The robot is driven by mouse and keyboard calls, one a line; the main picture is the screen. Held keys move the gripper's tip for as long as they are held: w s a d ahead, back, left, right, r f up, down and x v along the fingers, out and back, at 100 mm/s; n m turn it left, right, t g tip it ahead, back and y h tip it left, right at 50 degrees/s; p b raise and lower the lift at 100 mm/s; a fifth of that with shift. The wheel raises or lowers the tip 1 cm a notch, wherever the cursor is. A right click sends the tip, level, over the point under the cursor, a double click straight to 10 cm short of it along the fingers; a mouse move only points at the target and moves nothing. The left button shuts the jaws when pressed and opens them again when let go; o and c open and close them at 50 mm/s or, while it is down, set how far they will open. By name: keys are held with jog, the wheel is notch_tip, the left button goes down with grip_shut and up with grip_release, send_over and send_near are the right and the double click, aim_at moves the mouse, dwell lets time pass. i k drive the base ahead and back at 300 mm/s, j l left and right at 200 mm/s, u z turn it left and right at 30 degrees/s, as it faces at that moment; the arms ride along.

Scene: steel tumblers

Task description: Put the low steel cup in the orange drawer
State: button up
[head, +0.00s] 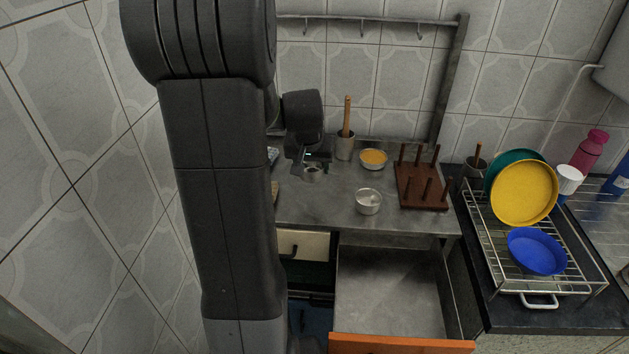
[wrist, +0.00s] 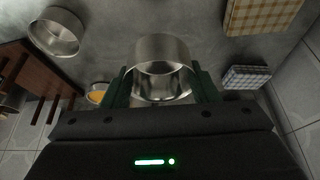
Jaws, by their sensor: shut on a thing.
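My gripper (head: 311,164) is shut on a low steel cup (wrist: 162,52), which sits upright between the two fingers in the wrist view. In the head view the held cup (head: 313,175) is partly hidden by the gripper, at the left of the steel counter. I cannot tell whether its base touches the counter. The orange drawer (head: 400,344) below the counter is pulled open, and its grey inside looks empty. A second, wider steel cup (head: 368,202) stands near the counter's front edge; it also shows in the wrist view (wrist: 55,38).
A tumbler with a wooden handle (head: 345,146), a bowl of orange contents (head: 373,159) and a wooden peg rack (head: 423,187) stand on the counter. A dish rack (head: 545,285) stands at right.

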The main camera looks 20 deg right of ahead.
aim_at(418, 321)
jog(key=k, duration=0.5)
jog(key=k+l+u, duration=0.2)
jog(key=k+l, duration=0.4)
